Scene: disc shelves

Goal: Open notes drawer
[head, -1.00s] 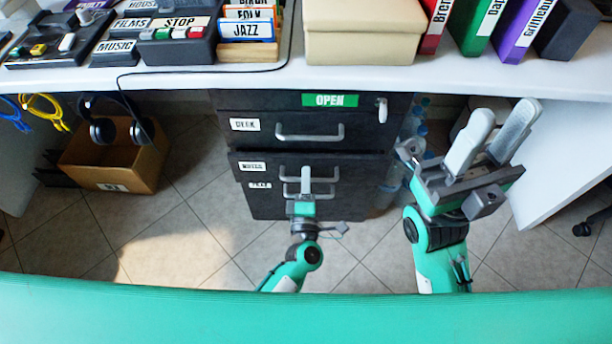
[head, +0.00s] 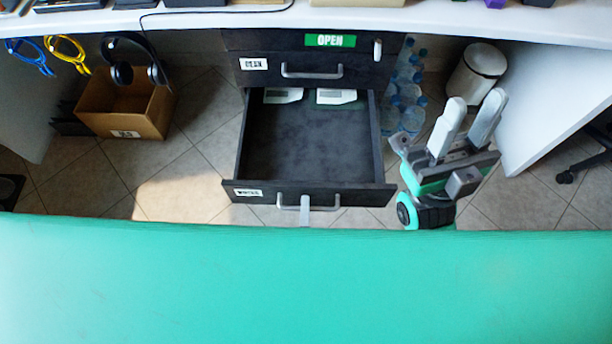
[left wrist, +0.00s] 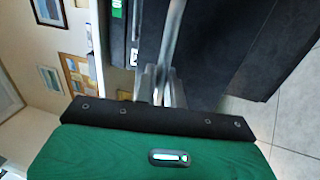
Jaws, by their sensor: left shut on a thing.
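The notes drawer (head: 308,150) is pulled well out of the dark cabinet below the desk. Its inside shows, with pale items (head: 336,97) lying at its back. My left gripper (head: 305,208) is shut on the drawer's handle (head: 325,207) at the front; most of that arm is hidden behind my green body. In the left wrist view the fingers (left wrist: 160,85) close around the pale handle bar (left wrist: 174,45). My right gripper (head: 471,125) is open and empty, raised to the right of the drawer. The lowest drawer is hidden under the open one.
The drawer above (head: 312,68) is shut, with a green OPEN label (head: 330,41) over it. Water bottles (head: 405,95) and a white bin (head: 477,73) stand to the right. A cardboard box (head: 125,105) with headphones (head: 122,74) stands to the left.

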